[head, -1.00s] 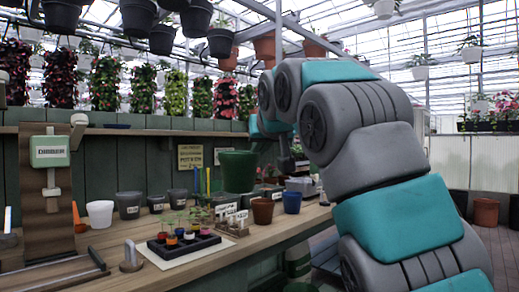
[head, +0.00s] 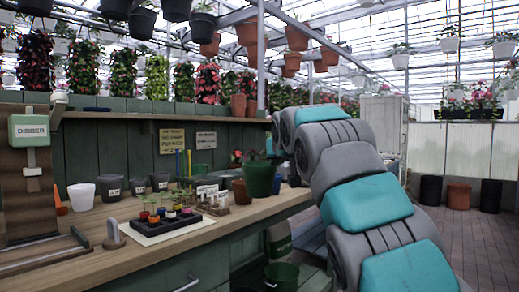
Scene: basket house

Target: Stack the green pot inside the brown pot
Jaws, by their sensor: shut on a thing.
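The green pot (head: 259,180) is upright at the right end of the workbench, in front of my arm's end. My gripper (head: 276,159) is at the pot's far right rim, mostly hidden by the arm and the pot; it is shut on the green pot. A small brown pot (head: 239,191) stands on the bench just left of the green pot, and the green pot overlaps its right side in the picture. The green pot is beside it in this view, not inside it. I cannot tell whether the two pots touch.
A black seedling tray (head: 176,221) and labelled seedlings (head: 205,197) are left of the pots. Grey pots (head: 109,188) and a white pot (head: 81,196) stand farther left. A green bucket (head: 282,276) is below the bench.

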